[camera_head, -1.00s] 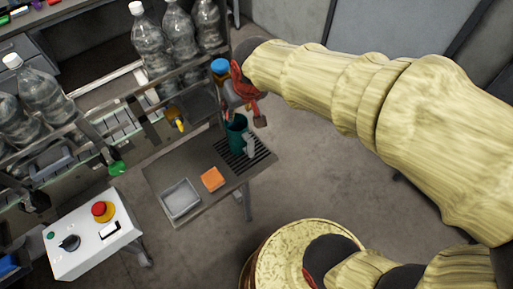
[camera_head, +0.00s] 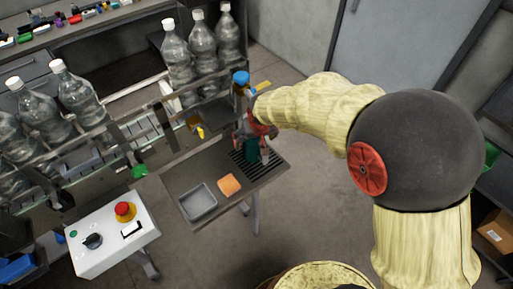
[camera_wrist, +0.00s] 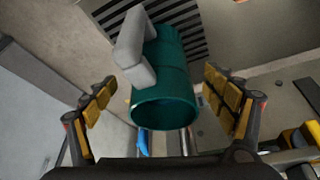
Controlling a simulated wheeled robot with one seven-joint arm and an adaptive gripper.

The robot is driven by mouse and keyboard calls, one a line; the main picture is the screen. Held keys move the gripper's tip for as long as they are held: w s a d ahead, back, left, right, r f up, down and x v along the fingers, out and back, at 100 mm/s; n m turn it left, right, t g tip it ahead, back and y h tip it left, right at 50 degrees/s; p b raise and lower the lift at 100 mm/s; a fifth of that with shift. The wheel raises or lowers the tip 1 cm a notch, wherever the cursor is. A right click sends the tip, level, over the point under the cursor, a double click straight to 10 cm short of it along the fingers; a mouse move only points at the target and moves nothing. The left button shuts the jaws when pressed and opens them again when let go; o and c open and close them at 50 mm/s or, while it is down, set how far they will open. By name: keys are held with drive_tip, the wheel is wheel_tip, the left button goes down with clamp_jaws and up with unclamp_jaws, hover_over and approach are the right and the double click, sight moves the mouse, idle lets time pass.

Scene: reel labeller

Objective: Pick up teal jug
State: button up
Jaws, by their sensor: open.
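The teal jug (camera_wrist: 166,82) stands on the dark slatted grate (camera_wrist: 187,22) of the small side table. In the wrist view its round open rim faces me and its grey handle (camera_wrist: 134,48) is at the upper left. My gripper (camera_wrist: 168,98) is open, with one yellow-padded finger on each side of the jug, apart from it. In the head view the jug (camera_head: 252,150) is partly hidden behind my gripper (camera_head: 262,135), which is right at it.
On the side table (camera_head: 215,172) are an orange block (camera_head: 229,184) and a grey tray (camera_head: 198,203). A white control box (camera_head: 112,236) with a red button stands at the lower left. Large clear bottles (camera_head: 203,42) line the conveyor behind. Open floor lies to the right.

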drive_tip(key=x, duration=0.3)
drive_tip(key=shift+s+a+f+b, duration=0.1)
drive_tip(key=shift+a+f+b, duration=0.1)
drive_tip(key=shift+f+b, duration=0.2)
drive_tip(key=shift+w+f, duration=0.25)
drive_tip(key=shift+f, duration=0.2)
drive_tip(key=shift+c, duration=0.8)
drive_tip(key=c, duration=1.5)
drive_tip(key=shift+c, duration=0.7)
drive_tip(key=shift+r, duration=0.15)
drive_tip(key=shift+c, duration=0.7)
drive_tip(key=shift+r, duration=0.1)
